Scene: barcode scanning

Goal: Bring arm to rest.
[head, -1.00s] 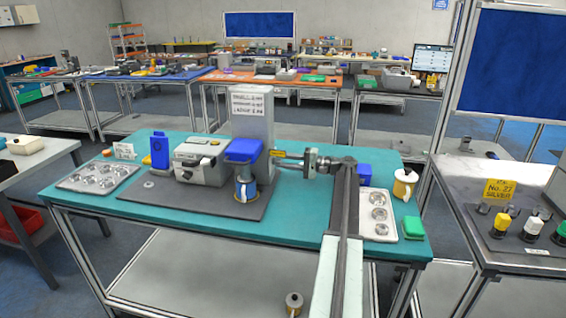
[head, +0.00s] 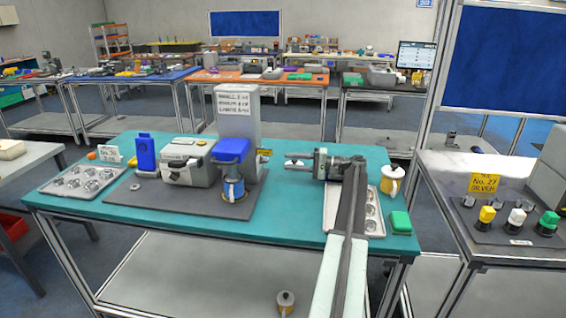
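My gripper (head: 297,161) is over the right part of the teal table (head: 290,225), pointing left, with nothing seen in it. Its fingers show side-on and small, so their opening is unclear. It is apart from the blue-topped device (head: 231,150) to its left. My arm runs up from the bottom of the picture and covers part of a metal tray (head: 375,222) at the table's right end.
A white mug (head: 391,181) and a green block (head: 400,222) stand at the table's right end. A grey box machine (head: 188,162), a tall grey column (head: 238,112) and another tray (head: 80,181) are to the left. A separate table (head: 440,190) stands at right.

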